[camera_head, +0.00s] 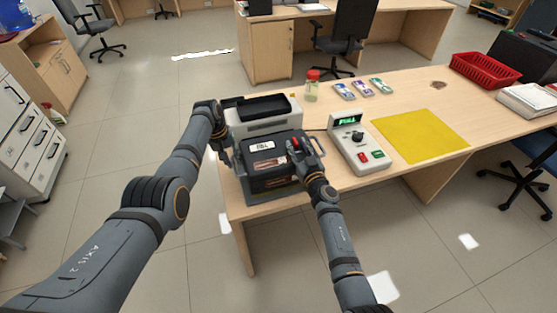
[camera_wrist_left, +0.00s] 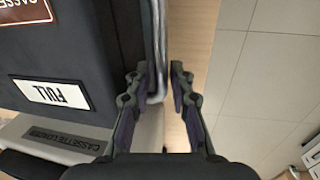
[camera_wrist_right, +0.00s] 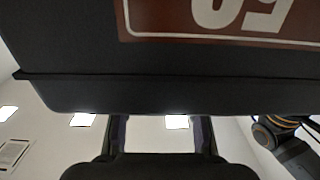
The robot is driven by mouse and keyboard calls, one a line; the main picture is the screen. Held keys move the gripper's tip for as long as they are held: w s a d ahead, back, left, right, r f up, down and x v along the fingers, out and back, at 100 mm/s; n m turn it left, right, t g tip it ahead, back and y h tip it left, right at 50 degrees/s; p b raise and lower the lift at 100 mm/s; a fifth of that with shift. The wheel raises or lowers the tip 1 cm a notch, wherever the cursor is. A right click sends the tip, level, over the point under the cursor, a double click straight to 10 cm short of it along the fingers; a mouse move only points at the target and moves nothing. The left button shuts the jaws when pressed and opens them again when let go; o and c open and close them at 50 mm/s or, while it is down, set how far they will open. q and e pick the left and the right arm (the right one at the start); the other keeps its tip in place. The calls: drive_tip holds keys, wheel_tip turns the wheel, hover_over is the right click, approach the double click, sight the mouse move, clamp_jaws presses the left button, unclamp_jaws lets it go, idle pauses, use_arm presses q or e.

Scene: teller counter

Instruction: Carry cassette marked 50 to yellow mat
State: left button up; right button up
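The cassette marked 50 is a dark box (camera_head: 268,178) at the table's near left, against the cassette loader (camera_head: 262,127). It has a white label reading FULL, also in the left wrist view (camera_wrist_left: 52,94). Its brown label with an inverted 50 shows in the right wrist view (camera_wrist_right: 240,18). My left gripper (camera_wrist_left: 158,85) is open at the cassette's side, its fingers on either side of a metal bar. The yellow mat (camera_head: 422,135) lies empty to the right.
A control box (camera_head: 357,146) with a lit FULL display, knob and buttons stands between cassette and mat. A red-lidded jar (camera_head: 312,88) and several small packs (camera_head: 362,88) are behind it. A red basket (camera_head: 485,70) and papers (camera_head: 528,99) are at the right.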

use_arm(q)
clamp_jaws()
use_arm(e)
drive_tip(key=c, duration=0.5)
clamp_jaws()
